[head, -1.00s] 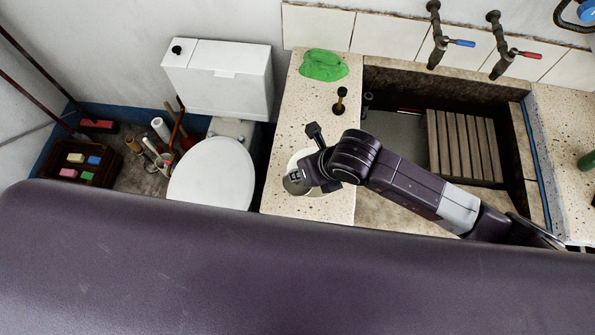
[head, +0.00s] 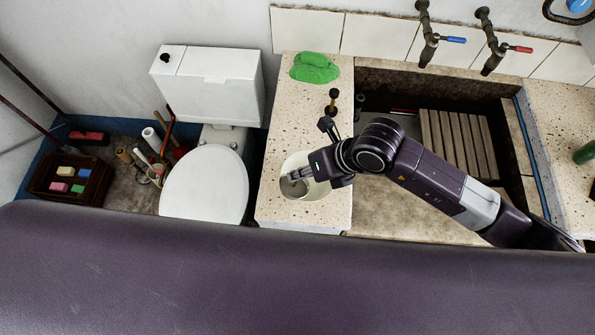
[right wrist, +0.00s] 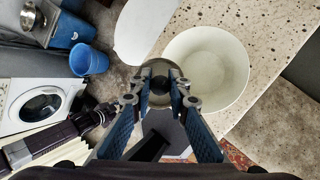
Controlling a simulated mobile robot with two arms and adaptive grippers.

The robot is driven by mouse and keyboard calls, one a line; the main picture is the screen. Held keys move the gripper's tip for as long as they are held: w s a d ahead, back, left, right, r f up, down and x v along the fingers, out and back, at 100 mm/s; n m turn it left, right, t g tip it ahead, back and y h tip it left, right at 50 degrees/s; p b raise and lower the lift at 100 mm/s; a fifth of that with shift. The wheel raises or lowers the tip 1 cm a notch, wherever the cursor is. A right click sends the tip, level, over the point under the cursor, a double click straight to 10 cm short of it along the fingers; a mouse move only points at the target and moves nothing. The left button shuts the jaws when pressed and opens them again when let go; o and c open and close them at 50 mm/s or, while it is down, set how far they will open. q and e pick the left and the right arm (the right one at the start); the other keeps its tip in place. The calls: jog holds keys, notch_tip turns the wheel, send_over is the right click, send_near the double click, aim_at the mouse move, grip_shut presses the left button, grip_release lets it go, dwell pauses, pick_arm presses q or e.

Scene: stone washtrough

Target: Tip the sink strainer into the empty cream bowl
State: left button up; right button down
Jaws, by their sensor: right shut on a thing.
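The cream bowl (head: 322,190) stands on the speckled stone ledge, left of the trough. In the right wrist view the round white bowl (right wrist: 222,72) is at upper centre, its visible inside pale and bare. My right gripper (head: 310,172) is over the bowl, shut on the sink strainer (head: 293,188), a small grey metal cup. The strainer looks tilted above the bowl's left side. In the right wrist view the fingertips (right wrist: 161,76) hold the strainer (right wrist: 160,97) close to the bowl's left rim; its contents cannot be made out.
A green cloth (head: 314,68) and a dark-knobbed upright item (head: 333,100) are on the ledge behind the bowl. The trough holds a slatted wooden rack (head: 455,140). Two taps (head: 487,50) hang above. A toilet (head: 205,185) stands left of the ledge.

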dwell(0.3)
jog(key=shift+w+d+f+b, duration=0.15)
jog(key=shift+d+f+b, duration=0.1)
jog(key=shift+b, duration=0.3)
jog(key=shift+w+d+g+y+b, duration=0.2)
jog(key=shift+d+g+y+b, duration=0.1)
jog(key=shift+y+b, duration=0.25)
jog(key=shift+w+d+y+b, duration=0.1)
jog(key=shift+d+y+b, duration=0.05)
jog(key=shift+y+b, duration=0.15)
jog(key=shift+r, duration=0.15)
jog(key=shift+m, duration=0.3)
